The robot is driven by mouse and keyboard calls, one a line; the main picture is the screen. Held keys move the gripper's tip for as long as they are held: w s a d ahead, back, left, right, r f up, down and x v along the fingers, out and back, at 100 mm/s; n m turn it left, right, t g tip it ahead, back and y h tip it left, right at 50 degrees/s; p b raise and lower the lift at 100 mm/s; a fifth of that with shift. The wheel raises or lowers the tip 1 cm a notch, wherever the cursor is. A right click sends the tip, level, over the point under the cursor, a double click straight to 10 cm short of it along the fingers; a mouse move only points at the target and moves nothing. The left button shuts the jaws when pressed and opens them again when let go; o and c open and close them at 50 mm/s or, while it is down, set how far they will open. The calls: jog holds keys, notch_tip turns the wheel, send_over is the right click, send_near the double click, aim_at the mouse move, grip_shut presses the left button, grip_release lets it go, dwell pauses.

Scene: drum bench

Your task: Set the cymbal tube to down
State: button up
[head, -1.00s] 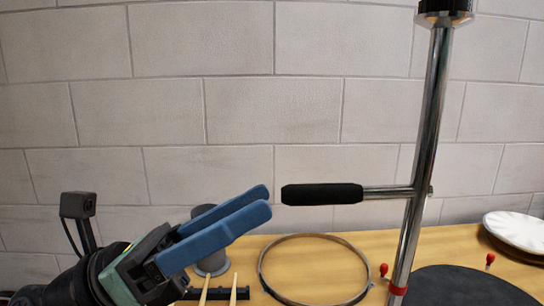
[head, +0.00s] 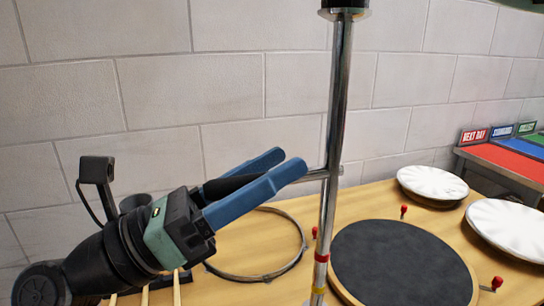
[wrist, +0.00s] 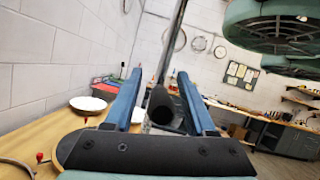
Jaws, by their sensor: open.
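The cymbal tube (head: 338,110) is an upright chrome pole, leaning slightly in the head view, with red and yellow bands low on it. A side handle with a black grip (head: 232,184) sticks out to its left. My gripper (head: 290,164) is open, its blue fingers on either side of the grip, which is partly hidden behind the nearer finger. In the wrist view the round end of the grip (wrist: 162,106) shows between the fingers (wrist: 163,80), apart from both. The pole (wrist: 173,42) rises beyond it.
A round dark drum pad (head: 400,265) lies right of the tube, with red-topped pegs around. A metal hoop (head: 302,240) lies on the wooden bench (head: 378,202). White drumheads (head: 432,182) and coloured trays (head: 505,160) are farther right. A block wall stands behind.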

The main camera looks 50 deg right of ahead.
jog(key=shift+s+d+r, duration=0.1)
jog(key=shift+s+d, duration=0.05)
jog(key=shift+d, duration=0.1)
grip_shut()
dwell(1.4)
